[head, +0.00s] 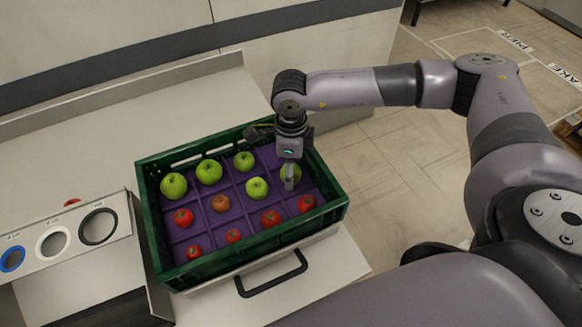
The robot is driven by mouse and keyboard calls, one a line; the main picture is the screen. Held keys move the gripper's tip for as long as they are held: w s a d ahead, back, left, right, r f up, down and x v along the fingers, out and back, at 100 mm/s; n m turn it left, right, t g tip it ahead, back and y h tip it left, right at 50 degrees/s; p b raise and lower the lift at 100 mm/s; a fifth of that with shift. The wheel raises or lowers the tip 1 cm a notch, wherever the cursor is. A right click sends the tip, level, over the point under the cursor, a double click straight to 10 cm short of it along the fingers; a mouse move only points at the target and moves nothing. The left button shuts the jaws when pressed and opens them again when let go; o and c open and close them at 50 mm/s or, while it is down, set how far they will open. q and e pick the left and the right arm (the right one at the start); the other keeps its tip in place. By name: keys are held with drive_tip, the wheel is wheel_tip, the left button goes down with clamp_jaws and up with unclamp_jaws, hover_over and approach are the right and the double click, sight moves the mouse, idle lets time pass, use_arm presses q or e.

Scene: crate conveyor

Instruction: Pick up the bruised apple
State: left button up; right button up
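A green crate (146,221) with a purple divided insert holds several green and red apples in separate compartments. My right gripper (289,178) points down at the crate's right side, over a green apple (297,171). A finger covers part of this apple, and I cannot tell whether the fingers are closed on it. No bruise can be made out clearly at this size. A duller, brownish-red apple (221,203) sits near the middle of the crate, with a green apple (256,188) to its right. My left gripper is not in view.
At the left, a panel (120,222) has round openings with blue, white and black rims, and a red item (72,202) shows behind it. A black handle (272,285) is in front of the crate. The pale counter behind the crate is clear.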

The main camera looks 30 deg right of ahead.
drive_tip(key=shift+f, duration=0.4)
drive_tip(key=shift+c, duration=0.3)
drive_tip(key=c, duration=1.2)
drive_tip(key=shift+r, duration=0.1)
